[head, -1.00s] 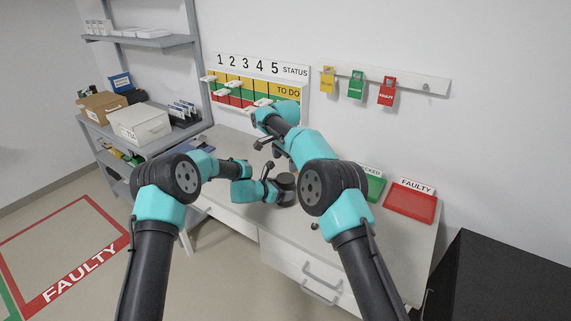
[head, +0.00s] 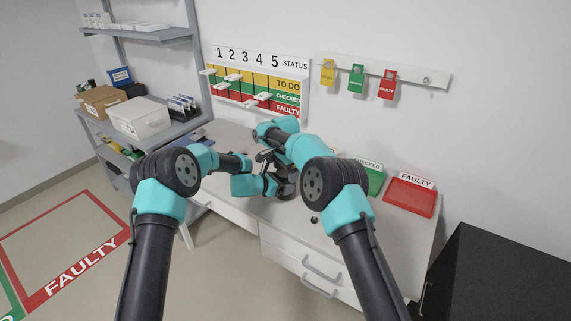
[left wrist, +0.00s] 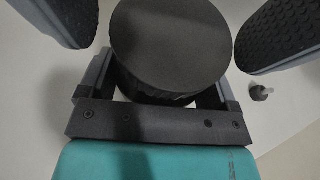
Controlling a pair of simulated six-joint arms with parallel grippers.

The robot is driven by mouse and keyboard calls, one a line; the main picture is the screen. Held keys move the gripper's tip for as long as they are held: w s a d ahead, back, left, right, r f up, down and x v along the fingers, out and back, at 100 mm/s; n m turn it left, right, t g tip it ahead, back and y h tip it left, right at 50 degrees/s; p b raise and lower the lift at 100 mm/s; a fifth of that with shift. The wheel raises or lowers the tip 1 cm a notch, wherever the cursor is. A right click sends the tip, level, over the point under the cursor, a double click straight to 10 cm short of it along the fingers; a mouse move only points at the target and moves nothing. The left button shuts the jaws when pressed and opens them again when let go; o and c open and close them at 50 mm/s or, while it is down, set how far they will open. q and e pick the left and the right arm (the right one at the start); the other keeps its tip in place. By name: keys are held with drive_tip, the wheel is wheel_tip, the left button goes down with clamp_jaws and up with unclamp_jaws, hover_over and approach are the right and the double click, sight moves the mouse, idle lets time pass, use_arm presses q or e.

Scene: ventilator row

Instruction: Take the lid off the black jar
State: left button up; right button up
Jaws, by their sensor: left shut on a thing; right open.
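The black jar (left wrist: 165,92) stands on the desk between the fingers of my left gripper (head: 282,186), which is shut on it. Its flat, round black lid (left wrist: 172,42) covers the top in the left wrist view. In the head view the jar (head: 289,190) is small and partly hidden by my grippers. My right gripper (head: 266,158) is open and close to the jar's top, pointing down. Whether it touches the lid cannot be told.
A small dark knob (head: 314,220) lies on the desk, right of the jar; it also shows in the left wrist view (left wrist: 262,93). A red FAULTY tray (head: 410,197) and a green tray (head: 375,182) stand at the right. A status board (head: 258,85) hangs behind.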

drive_tip(key=shift+f, duration=0.25)
drive_tip(key=c, duration=0.9)
drive_tip(key=shift+n, duration=1.7)
drive_tip(key=o, duration=0.9)
